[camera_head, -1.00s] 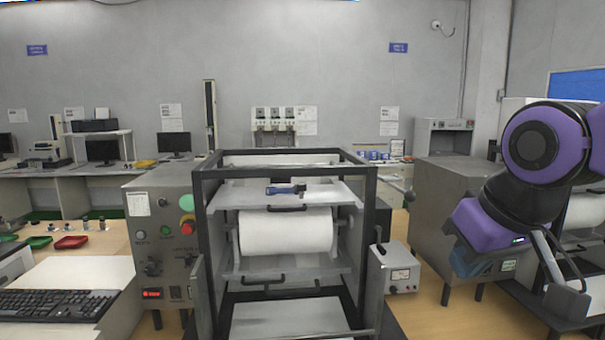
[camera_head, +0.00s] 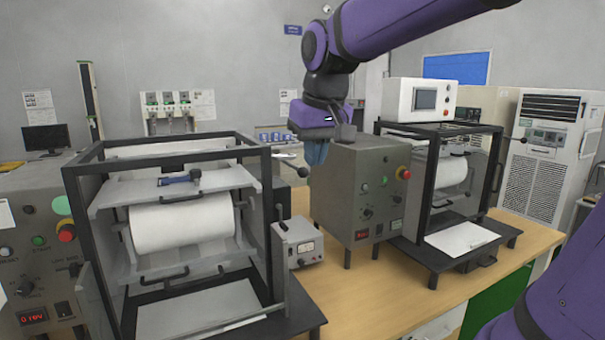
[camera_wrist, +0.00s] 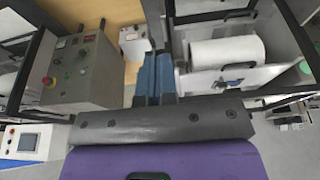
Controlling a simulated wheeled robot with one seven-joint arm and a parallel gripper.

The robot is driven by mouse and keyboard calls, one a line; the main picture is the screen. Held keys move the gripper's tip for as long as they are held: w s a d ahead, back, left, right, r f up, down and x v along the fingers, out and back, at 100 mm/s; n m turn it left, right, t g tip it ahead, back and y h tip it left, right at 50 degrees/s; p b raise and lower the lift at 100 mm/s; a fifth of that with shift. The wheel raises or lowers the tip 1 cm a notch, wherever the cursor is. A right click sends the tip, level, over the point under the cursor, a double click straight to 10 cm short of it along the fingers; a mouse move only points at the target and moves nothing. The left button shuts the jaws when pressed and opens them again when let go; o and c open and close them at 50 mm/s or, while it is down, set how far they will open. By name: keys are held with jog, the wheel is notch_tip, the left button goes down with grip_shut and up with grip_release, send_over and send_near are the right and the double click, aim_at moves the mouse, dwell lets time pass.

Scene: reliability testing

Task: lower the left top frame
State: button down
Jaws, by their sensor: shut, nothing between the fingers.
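The left machine has a black open frame (camera_head: 265,205) around a white roll (camera_head: 182,224). A pale upper plate (camera_head: 235,181) lies level above the roll, with a blue-handled tool (camera_head: 182,179) on it. A lower plate with a black handle (camera_head: 166,273) sits below the roll. My gripper (camera_head: 316,152) is shut and empty, to the right of this machine and above the table. In the wrist view, my gripper's blue fingers (camera_wrist: 154,76) are together, beside a machine with a white roll (camera_wrist: 226,51).
A grey control box (camera_head: 350,200) stands to the right, and a second black-framed machine (camera_head: 430,200) stands beyond it. A small meter box (camera_head: 300,243) sits beside the left machine. The wooden table (camera_head: 385,290) is clear in front.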

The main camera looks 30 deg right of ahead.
jog(key=w+d+r+m+g, duration=0.1)
jog(key=w+d, duration=0.3)
jog(key=w, duration=0.5)
jog(key=g, duration=0.1)
send_over(304, 168)
jog(key=shift+s+a+f+m, duration=0.1)
jog(key=shift+s+f+m, duration=0.2)
jog(key=shift+f+m, duration=0.1)
jog(key=shift+w+f, duration=0.2)
jog(key=shift+f, duration=1.55)
jog(key=shift+w+f, duration=0.15)
jog(key=shift+f, duration=1.6)
notch_tip(304, 168, down, 2)
jog(key=shift+f, duration=0.1)
jog(key=s, duration=0.2)
jog(key=s+r, duration=0.1)
jog(key=shift+a+r, duration=0.1)
jog(key=shift+a, duration=0.2)
jog(key=shift+r, duration=0.1)
